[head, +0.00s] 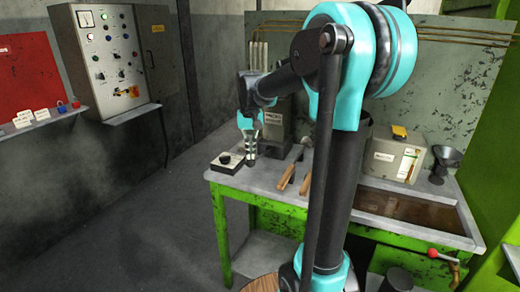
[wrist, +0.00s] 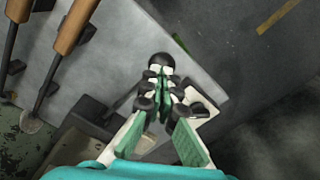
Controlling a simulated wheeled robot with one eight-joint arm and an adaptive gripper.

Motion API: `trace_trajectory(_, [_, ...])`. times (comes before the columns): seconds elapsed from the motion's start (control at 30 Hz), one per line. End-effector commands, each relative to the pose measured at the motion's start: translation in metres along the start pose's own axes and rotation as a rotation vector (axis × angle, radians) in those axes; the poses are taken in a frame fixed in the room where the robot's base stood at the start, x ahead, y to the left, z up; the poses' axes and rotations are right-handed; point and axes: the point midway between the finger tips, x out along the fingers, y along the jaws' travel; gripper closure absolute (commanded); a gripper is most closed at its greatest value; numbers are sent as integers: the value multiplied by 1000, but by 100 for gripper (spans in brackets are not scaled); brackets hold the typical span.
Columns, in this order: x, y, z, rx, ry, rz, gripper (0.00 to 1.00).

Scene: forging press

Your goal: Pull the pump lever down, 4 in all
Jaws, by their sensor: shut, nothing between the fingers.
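My gripper (head: 250,154) points down over the left end of the bench, its fingers shut and empty. In the wrist view the closed fingertips (wrist: 160,80) sit at or just in front of a round black knob (wrist: 161,60); I cannot tell if they touch it or whether this is the pump lever's end. A lever with a red knob (head: 433,253) shows at the bench's lower right front, far from my gripper. I cannot tell which of these is the pump lever. A grey machine body (head: 276,122) stands behind my gripper, partly hidden by my arm.
A pale box with a black button (head: 226,161) is at the bench's left end. Wooden-handled tools (head: 288,177) lie right of my gripper and also show in the wrist view (wrist: 75,25). A beige box (head: 393,160) and a dark funnel-topped piece (head: 446,160) stand farther right.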

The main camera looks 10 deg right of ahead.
Motion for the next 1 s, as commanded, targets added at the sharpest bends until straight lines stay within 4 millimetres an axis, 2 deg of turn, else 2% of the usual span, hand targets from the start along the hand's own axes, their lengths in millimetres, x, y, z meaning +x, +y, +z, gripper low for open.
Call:
trace_trajectory(0.23, [16,-2,3,0,1,0,100])
trace_trajectory(0.67, [20,-2,3,0,0,0,100])
trace_trajectory(1.0, [43,-3,6,0,1,0,100])
